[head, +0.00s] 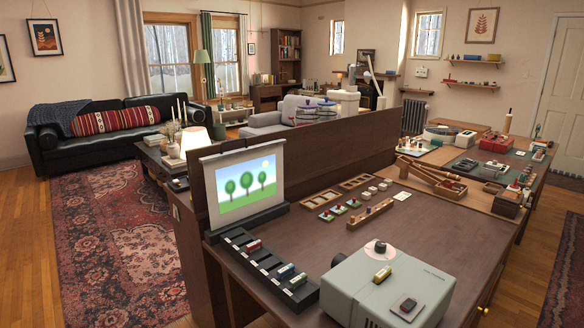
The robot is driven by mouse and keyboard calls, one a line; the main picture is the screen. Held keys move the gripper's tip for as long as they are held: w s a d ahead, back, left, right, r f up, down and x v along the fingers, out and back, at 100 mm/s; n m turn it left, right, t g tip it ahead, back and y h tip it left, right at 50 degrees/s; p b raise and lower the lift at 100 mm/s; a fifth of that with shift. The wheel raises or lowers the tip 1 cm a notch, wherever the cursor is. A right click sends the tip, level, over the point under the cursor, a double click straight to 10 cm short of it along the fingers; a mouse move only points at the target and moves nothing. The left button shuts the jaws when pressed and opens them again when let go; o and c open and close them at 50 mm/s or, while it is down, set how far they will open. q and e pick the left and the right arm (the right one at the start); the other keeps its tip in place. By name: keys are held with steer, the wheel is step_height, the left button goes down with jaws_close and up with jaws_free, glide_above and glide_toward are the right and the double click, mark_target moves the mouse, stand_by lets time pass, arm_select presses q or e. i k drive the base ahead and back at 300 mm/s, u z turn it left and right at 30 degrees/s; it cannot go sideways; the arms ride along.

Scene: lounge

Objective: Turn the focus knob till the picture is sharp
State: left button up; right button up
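A grey projector-like box (355,285) stands at the front right of the dark wooden desk. A dark round knob (380,248) sits at its back edge on a pale disc. A small white screen (245,184) stands upright at the desk's left end. Its picture shows three green trees, a pale sun and blue sky. The trees' outlines are readable, but at this size I cannot tell whether they are fully sharp. Neither of my grippers is in view.
A long black slotted rack (262,266) with a few small coloured pieces lies along the desk's left edge. Small trays (355,181) and a wooden peg strip (370,213) lie behind the box. The desk (315,240) is bare between rack and box. A raised panel (330,146) backs the desk.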

mark_target(381, 247)
steer(key=u, duration=1.4)
steer(key=k, duration=0.9)
steer(key=z, duration=1.05)
steer(key=i, duration=0.5)
steer(key=u, duration=0.05)
